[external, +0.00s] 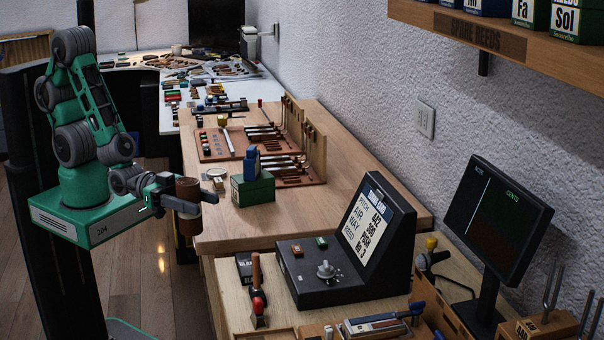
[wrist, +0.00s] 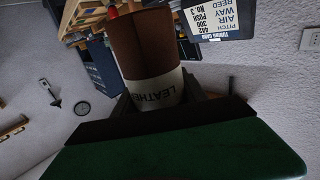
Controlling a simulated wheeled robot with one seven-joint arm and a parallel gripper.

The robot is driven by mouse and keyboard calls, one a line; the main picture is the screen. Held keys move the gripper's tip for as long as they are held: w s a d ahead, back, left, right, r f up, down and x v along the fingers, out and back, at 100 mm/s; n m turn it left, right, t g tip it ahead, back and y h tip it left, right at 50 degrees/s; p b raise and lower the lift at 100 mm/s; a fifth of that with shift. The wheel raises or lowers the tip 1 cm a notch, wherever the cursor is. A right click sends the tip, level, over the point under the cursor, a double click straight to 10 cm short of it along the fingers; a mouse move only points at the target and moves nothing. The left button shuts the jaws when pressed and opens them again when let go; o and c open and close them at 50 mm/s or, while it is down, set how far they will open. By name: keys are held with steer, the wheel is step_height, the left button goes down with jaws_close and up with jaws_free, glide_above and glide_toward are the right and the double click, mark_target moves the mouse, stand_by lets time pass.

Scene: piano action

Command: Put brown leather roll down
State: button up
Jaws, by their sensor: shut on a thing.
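My gripper (external: 184,200) is shut on the brown leather roll (external: 188,192). It holds the roll upright in the air, at the near left edge of the wooden bench (external: 225,222). In the wrist view the roll (wrist: 140,50) stands between the fingers. A pale band with the letters "LEATHE" goes round it, and the rest of the word is hidden. The external view does not clearly show whether the roll's lower end is beside or over the bench edge.
A green box (external: 252,189) with a blue item on top stands right of the roll. A small round dial (external: 215,174) lies nearby. A tool board (external: 250,142) fills the bench behind. A black tuning console (external: 335,260) stands nearer the camera. Bare wood shows in front of the green box.

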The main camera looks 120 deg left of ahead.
mark_target(190, 183)
steer(key=r, duration=0.2)
steer(key=s+r, duration=0.1)
steer(key=r, duration=0.1)
steer(key=s+r, duration=0.1)
steer(key=r, duration=0.1)
steer(key=shift+r, duration=0.3)
steer(key=w+a+n+g+y+b, duration=0.1)
steer(key=w+a+n+y+b, duration=0.3)
steer(key=a, duration=0.7)
steer(key=w+a+n+g+y+b, duration=0.2)
steer(key=w+a+n+y+b, duration=0.15)
steer(key=a+y+b, duration=0.45)
steer(key=s+a+r+n+g+y+b, duration=0.1)
steer(key=s+a+n+g+y+b, duration=0.4)
steer(key=a, duration=0.7)
steer(key=s+a+n+g+y+b, duration=0.15)
steer(key=s+a+n+g, duration=0.25)
steer(key=a+g, duration=0.55)
steer(key=w+a+f+t, duration=0.2)
steer(key=w+a+f, duration=0.8)
steer(key=f, duration=0.3)
steer(key=shift+a+h, duration=0.35)
steer(key=shift+a, duration=0.5)
steer(key=shift+w+f+t+b, duration=0.1)
steer(key=shift+f+t+b, duration=0.2)
steer(key=shift+b, duration=0.45)
